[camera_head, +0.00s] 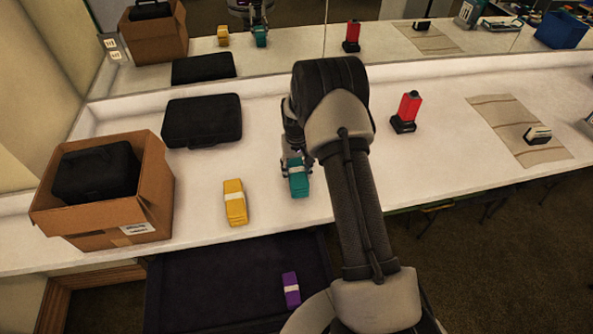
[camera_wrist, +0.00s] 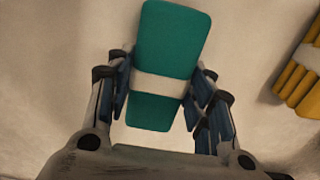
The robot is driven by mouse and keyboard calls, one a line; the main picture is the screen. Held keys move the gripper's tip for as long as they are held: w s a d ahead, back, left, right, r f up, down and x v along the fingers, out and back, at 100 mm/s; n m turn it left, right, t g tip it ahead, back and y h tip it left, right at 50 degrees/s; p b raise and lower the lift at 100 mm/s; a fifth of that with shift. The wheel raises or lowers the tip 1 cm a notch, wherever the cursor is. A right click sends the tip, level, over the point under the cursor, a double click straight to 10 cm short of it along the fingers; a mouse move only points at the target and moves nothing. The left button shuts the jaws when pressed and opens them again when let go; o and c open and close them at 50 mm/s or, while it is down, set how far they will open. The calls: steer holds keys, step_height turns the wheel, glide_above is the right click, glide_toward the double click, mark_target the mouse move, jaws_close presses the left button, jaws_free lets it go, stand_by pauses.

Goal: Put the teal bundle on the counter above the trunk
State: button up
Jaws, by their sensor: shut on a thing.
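The teal bundle (camera_head: 299,178) has a white band around its middle. It is at the counter (camera_head: 265,225), right of the yellow bundle (camera_head: 235,203). My gripper (camera_head: 296,166) is shut on it; in the wrist view the fingers (camera_wrist: 163,95) press on both sides of the teal bundle (camera_wrist: 172,45) near the band. I cannot tell whether the bundle touches the counter or is just above it. The dark open trunk (camera_head: 215,290) lies below the counter's front edge, with a purple bundle (camera_head: 290,289) inside. My arm hides part of the counter.
A cardboard box (camera_head: 125,215) holding a black case (camera_head: 97,173) stands at the left. Another black case (camera_head: 202,121) lies behind. A red and black item (camera_head: 406,112) and a striped cloth (camera_head: 505,125) lie right. A mirror runs along the back. Counter between the yellow and teal bundles is clear.

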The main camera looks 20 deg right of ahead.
steer(key=shift+r, duration=0.1)
steer(key=o, duration=1.2)
